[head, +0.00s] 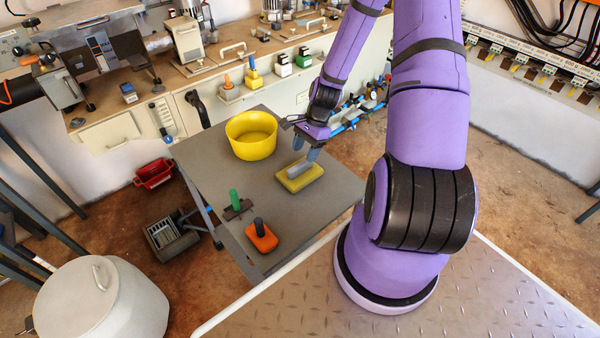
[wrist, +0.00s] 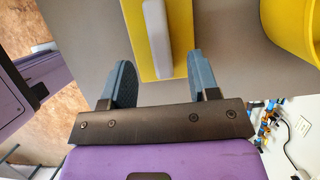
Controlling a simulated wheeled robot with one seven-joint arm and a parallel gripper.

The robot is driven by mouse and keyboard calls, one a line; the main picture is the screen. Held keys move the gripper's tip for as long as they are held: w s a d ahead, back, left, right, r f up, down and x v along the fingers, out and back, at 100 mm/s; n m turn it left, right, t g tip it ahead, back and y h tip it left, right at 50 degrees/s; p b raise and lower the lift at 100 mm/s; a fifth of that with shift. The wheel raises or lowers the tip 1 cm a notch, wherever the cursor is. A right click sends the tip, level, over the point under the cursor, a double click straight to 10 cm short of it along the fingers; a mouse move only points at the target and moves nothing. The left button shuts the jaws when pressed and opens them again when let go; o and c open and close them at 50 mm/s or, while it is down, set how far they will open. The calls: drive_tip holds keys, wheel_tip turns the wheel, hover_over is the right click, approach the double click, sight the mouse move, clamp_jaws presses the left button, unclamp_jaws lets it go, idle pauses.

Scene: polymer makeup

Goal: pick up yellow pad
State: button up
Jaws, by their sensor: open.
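The yellow pad (head: 296,180) lies flat on the grey table (head: 215,162), right of the yellow bowl. It has a raised grey-white handle (head: 300,168) along its top. In the wrist view the pad (wrist: 181,62) and its handle (wrist: 157,38) show at the top middle, partly cut off by the frame edge. My gripper (head: 312,151) is at the pad's far right side in the head view. In the wrist view its two blue fingers (wrist: 160,78) are apart with nothing between them. The handle lines up with the gap, just beyond the fingertips.
A yellow bowl (head: 251,137) stands left of the pad and also shows at upper right in the wrist view (wrist: 292,30). A green-handled tool (head: 236,203) and an orange block with a dark handle (head: 260,237) sit toward the table's front. The table between is clear.

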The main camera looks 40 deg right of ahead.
sight(300, 164)
drive_tip(key=shift+x, duration=2.85)
drive_tip(key=shift+f, duration=0.1)
drive_tip(key=c, duration=1)
